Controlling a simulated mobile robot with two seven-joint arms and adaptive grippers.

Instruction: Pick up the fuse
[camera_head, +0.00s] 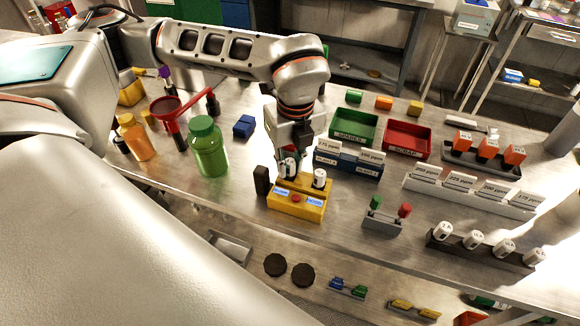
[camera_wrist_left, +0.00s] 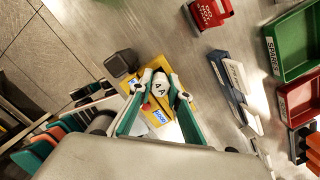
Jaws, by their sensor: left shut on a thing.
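My left gripper (camera_head: 290,168) points down over the yellow tester block (camera_head: 296,207) and is shut on a white fuse. The held fuse (camera_head: 289,172) is partly covered by the fingers and sits at the left side of the block; I cannot tell whether it still touches it. In the left wrist view the fuse (camera_wrist_left: 160,86) shows between the two fingertips, above the yellow block (camera_wrist_left: 151,117). Another white fuse (camera_head: 320,178) stands upright on the right side of the block. Several white fuses (camera_head: 473,240) stand in a dark rack (camera_head: 486,256) at the right. My right gripper is not in view.
A black block (camera_head: 261,181) stands just left of the tester. A dark blue labelled holder (camera_head: 348,168) stands close behind it. Green (camera_head: 353,130) and red (camera_head: 407,139) trays lie farther back. A green bottle (camera_head: 208,148) is at the left; a small grey stand (camera_head: 383,222) is at the right.

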